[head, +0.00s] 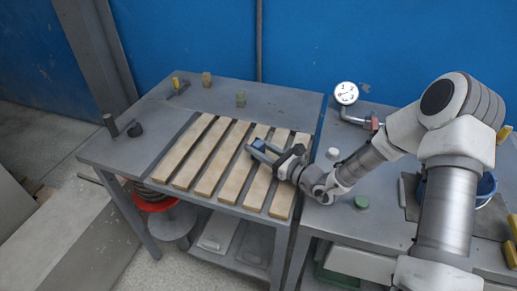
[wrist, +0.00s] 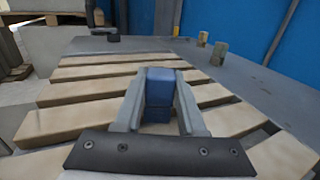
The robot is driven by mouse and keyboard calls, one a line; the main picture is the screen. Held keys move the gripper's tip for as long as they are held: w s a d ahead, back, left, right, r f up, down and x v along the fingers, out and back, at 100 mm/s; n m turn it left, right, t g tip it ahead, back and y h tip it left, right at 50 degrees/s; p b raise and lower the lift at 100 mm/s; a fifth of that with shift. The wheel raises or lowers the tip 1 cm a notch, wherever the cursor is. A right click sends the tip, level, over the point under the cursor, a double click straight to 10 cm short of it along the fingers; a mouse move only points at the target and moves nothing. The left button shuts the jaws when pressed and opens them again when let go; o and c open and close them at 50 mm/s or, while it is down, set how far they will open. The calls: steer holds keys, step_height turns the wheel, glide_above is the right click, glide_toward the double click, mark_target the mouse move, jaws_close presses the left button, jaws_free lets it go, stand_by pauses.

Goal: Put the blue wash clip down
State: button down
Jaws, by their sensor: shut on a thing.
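The blue wash clip (wrist: 160,92) is a small blue block between the two grey fingers of my gripper (wrist: 160,80) in the wrist view. My gripper is shut on it. In the head view my gripper (head: 263,150) is over the right half of the wooden slats (head: 207,173), and only a bit of blue (head: 258,144) shows at its fingers. I cannot tell whether the clip touches a slat or is a little above it.
A grey table (head: 150,113) carries the slats; small yellowish blocks (head: 207,79) and (head: 240,98) and a dark cylinder (head: 110,124) stand around them. A second table at right holds a dial gauge (head: 346,93), a white cap (head: 333,153) and a green disc (head: 361,202).

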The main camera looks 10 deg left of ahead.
steer(key=shift+f, duration=0.15)
steer(key=c, duration=0.5)
jaws_free()
